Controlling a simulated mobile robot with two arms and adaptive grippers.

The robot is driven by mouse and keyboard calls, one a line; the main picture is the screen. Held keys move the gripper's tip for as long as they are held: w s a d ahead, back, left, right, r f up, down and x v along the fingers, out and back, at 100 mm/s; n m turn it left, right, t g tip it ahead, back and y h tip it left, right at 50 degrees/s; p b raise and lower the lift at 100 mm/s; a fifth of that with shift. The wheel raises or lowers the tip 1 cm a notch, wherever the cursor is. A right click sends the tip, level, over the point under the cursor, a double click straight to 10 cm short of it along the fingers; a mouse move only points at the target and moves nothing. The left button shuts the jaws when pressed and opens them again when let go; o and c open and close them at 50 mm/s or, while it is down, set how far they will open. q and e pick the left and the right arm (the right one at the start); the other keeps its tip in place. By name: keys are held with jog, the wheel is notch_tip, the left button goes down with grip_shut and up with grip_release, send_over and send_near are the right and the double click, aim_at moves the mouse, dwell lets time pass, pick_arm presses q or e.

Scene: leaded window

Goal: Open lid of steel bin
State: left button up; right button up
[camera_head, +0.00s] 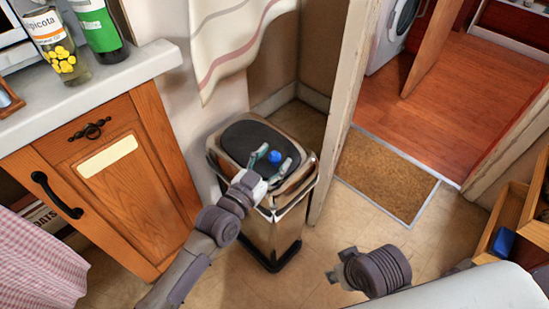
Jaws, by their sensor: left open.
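The steel bin (272,237) stands upright on the floor in the middle of the view, in the corner beside the door frame. Its lid (249,134) has a dark top panel and looks closed. My left gripper (268,157) is open over the front part of the lid, with its fingers spread. A small blue spot shows between the fingers; I cannot tell whether the fingers touch the lid. Part of my right arm (376,271) shows at the lower right; its gripper fingers cannot be made out.
A wooden cabinet (125,185) with a white countertop (100,85) stands left of the bin, bearing bottles. A striped cloth (232,35) hangs above the bin. A doorway with a brown mat (385,176) opens at right. Wooden shelving (515,215) stands at the right edge.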

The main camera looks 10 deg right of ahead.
pick_arm(q)
jog(key=shift+w+d, duration=0.3)
jog(key=shift+d, duration=0.05)
jog(key=shift+c, duration=0.2)
grip_shut()
